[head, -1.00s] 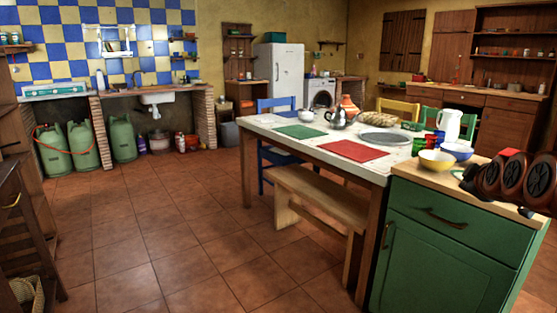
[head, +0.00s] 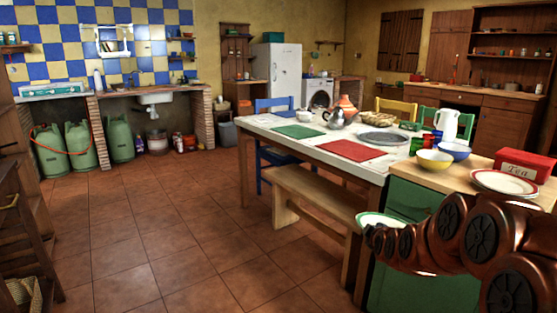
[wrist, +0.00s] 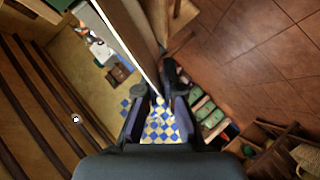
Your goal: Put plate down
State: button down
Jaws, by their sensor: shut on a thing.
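A pale plate with a green rim (head: 378,219) shows at the end of my arm in the head view, beside the left edge of the green cabinet and near the bench. My gripper (wrist: 160,104) is shut on it. Its fingers show in the wrist view, with a thin white edge running up from between them; I cannot tell if that is the plate's rim. My arm hides part of the plate in the head view. A stack of red-rimmed plates (head: 505,182) sits on the cabinet's wooden top.
A white table (head: 262,123) holds a red mat (head: 350,150), a green mat (head: 299,131), a grey oval mat (head: 384,138) and a teapot. A yellow bowl (head: 434,160), blue bowl (head: 455,150) and red tea tin (head: 525,163) stand on the cabinet. A wooden bench (head: 318,196) is alongside.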

jog(key=s+a+f+n, duration=0.1)
jog(key=s+a+f, duration=0.1)
jog(key=a+f, duration=0.75)
notch_tip(320, 180, up, 31)
jog(key=p, duration=3.1)
jog(key=shift+d+y, duration=0.4)
jog(key=shift+d, duration=0.05)
